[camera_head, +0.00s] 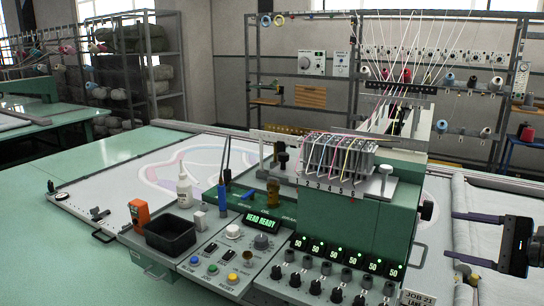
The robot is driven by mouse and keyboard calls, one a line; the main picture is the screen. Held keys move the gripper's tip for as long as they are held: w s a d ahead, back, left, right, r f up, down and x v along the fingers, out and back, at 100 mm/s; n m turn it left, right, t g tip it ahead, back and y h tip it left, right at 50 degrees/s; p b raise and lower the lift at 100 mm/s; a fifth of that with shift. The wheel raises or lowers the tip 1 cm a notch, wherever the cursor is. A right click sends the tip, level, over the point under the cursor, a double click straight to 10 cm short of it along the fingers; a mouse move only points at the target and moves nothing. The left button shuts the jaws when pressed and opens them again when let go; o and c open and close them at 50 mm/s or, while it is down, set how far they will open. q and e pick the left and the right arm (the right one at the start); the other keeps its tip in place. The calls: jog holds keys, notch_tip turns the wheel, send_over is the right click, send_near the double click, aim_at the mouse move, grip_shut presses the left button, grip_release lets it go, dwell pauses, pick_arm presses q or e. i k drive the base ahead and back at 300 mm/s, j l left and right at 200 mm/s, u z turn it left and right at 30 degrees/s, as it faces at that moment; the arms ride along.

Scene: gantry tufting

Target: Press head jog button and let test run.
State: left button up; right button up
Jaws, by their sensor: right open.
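The green tufting head console (370,228) stands in the middle, with a lit green display (260,223) reading "HEAD READY". On its low front panel are a blue button (194,260), a green button (212,268) and a yellow button (232,278). Their labels are too small to read, so I cannot tell which one is the head jog button. My right gripper (449,234) is at the right edge, its two black fingers pointing left, apart and empty. It is well to the right of the buttons and clear of the console. My left gripper is not in view.
A black tray (170,235), an orange device (139,215), a white bottle (184,188) and a blue tool (222,195) stand behind the buttons. Several dark knobs (308,263) line the front right. Upright thread guides (335,155) rise above. The green table (55,230) at left is mostly clear.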

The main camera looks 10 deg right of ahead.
aim_at(212, 267)
jog(key=k+j, duration=0.55)
jog(key=j, duration=0.3)
jog(key=k+j, duration=0.3)
jog(key=j, duration=0.1)
